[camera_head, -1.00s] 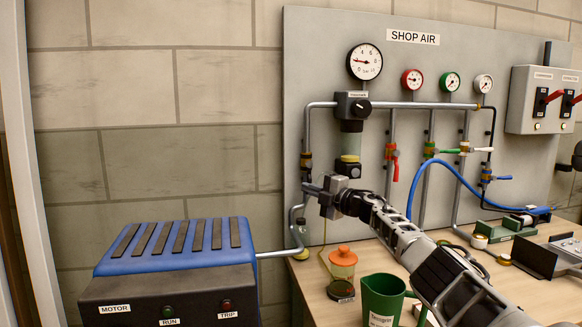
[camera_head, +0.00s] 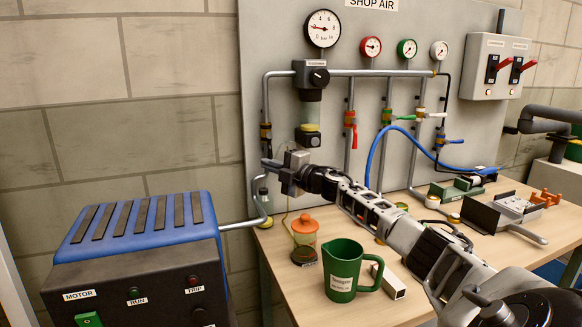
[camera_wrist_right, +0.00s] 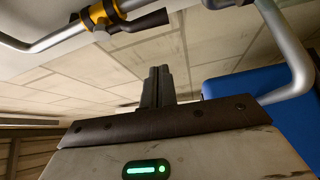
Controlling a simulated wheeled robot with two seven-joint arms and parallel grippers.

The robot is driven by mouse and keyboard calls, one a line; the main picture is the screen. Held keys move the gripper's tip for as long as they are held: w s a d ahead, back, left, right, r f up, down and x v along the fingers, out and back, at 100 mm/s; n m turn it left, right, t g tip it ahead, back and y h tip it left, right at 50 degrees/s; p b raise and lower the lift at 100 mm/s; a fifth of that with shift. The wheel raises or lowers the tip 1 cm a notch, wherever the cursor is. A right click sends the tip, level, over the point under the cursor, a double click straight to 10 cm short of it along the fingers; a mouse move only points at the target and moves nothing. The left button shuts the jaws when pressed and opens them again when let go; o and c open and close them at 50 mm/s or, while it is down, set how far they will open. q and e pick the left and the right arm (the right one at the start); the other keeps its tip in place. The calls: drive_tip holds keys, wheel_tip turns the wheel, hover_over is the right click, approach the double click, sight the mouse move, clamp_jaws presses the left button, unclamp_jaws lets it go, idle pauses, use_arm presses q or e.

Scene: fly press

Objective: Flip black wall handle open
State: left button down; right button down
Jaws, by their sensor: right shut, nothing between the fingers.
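The black handle (camera_wrist_right: 148,22) shows in the right wrist view. It sticks out sideways from a yellow-banded valve (camera_wrist_right: 103,13) on a grey pipe. In the head view this valve (camera_head: 265,131) is on the left vertical pipe of the wall panel; its handle is hard to make out there. My right gripper (camera_head: 269,163) is just below the valve, close to the pipe. In the right wrist view its fingers (camera_wrist_right: 157,87) are shut together and empty, with a visible gap between them and the handle. My left gripper is not in view.
A blue-topped motor box (camera_head: 140,225) stands at left. A regulator (camera_head: 309,100) hangs right of the valve. Bare wall is at left.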

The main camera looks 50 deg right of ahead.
drive_tip(key=shift+s+d+b, duration=0.2)
drive_tip(key=shift+s+b, duration=0.25)
drive_tip(key=shift+s, duration=1.05)
drive_tip(key=shift+s+d+b, duration=0.15)
drive_tip(key=shift+s+b, duration=0.25)
drive_tip(key=shift+s, duration=1.05)
